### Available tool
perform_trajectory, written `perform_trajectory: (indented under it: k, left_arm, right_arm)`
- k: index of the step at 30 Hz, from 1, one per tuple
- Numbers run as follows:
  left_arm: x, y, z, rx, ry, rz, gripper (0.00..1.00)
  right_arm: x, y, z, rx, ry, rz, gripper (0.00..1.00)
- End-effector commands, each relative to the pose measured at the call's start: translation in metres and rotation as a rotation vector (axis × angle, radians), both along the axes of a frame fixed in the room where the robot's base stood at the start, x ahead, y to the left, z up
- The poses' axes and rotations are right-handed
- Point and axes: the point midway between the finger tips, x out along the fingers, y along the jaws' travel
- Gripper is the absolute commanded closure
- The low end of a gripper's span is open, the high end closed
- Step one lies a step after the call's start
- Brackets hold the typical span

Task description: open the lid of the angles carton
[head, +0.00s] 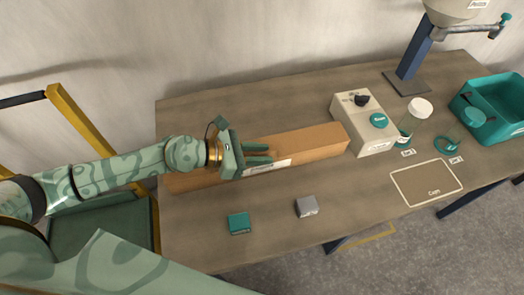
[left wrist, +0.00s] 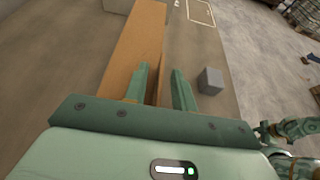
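A long brown carton (head: 315,140) lies on the table, with a white label (head: 270,166) on its near side. Its top looks flat and closed, and I cannot make out a lid seam. It also shows in the left wrist view (left wrist: 136,45). My left gripper (head: 260,154) is at the carton's middle and hides part of it. Contact cannot be told.
A teal block (head: 239,222) and a grey block (head: 307,206) lie in front of the carton. A beige control box (head: 363,122) stands at its right end.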

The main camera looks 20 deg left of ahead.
Motion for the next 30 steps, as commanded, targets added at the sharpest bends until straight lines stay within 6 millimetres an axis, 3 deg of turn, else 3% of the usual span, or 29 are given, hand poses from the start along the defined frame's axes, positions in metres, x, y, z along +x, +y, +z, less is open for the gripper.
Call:
perform_trajectory:
  k: [11, 14, 15, 30]
  left_arm:
    - [0.0042, -0.0065, -0.0033, 0.001, 0.001, -0.001, 0.74]
    - [0.0041, -0.0064, -0.0033, 0.000, 0.000, -0.001, 0.99]
    - [0.0041, -0.0063, -0.0032, 0.000, 0.000, 0.000, 1.00]
    - [0.0041, -0.0060, -0.0030, 0.000, 0.000, 0.000, 1.00]
  right_arm:
    - [0.0004, -0.0003, 0.0000, -0.001, -0.001, 0.000, 0.64]
    - [0.0005, -0.0005, 0.0000, -0.001, -0.001, 0.000, 0.64]
    - [0.0005, -0.0006, 0.0000, -0.001, -0.001, 0.000, 0.64]
    - [0.0007, -0.0022, 0.0001, -0.003, -0.001, 0.001, 0.64]
